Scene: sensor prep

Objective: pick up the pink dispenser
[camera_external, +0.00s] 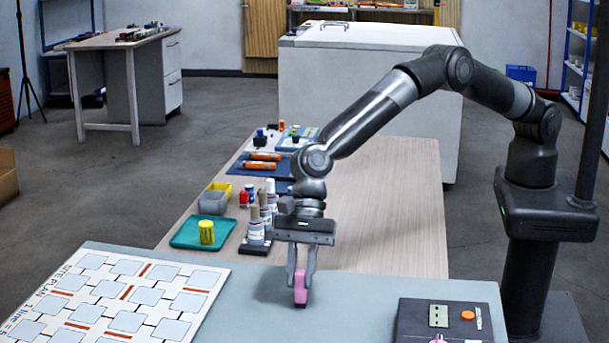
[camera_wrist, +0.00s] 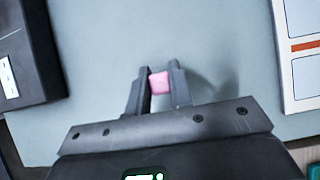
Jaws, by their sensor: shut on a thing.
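The pink dispenser (camera_external: 300,286) is a small pink block-like thing between the fingers of my gripper (camera_external: 303,272), over the grey-blue table top. In the wrist view the pink dispenser (camera_wrist: 160,83) sits between both fingertips of my gripper (camera_wrist: 160,85), which touch its two sides. My gripper points down and is shut on it. The lower end of the dispenser shows below the fingertips. I cannot tell whether it touches the table or is slightly above it.
A white site plan board (camera_external: 110,297) lies at the left of the grey-blue table (camera_external: 350,310). A dark box (camera_external: 445,318) is at the right. Several bottles (camera_external: 257,225), a teal tray (camera_external: 190,236) and a grey container (camera_external: 213,201) stand on the wooden table behind.

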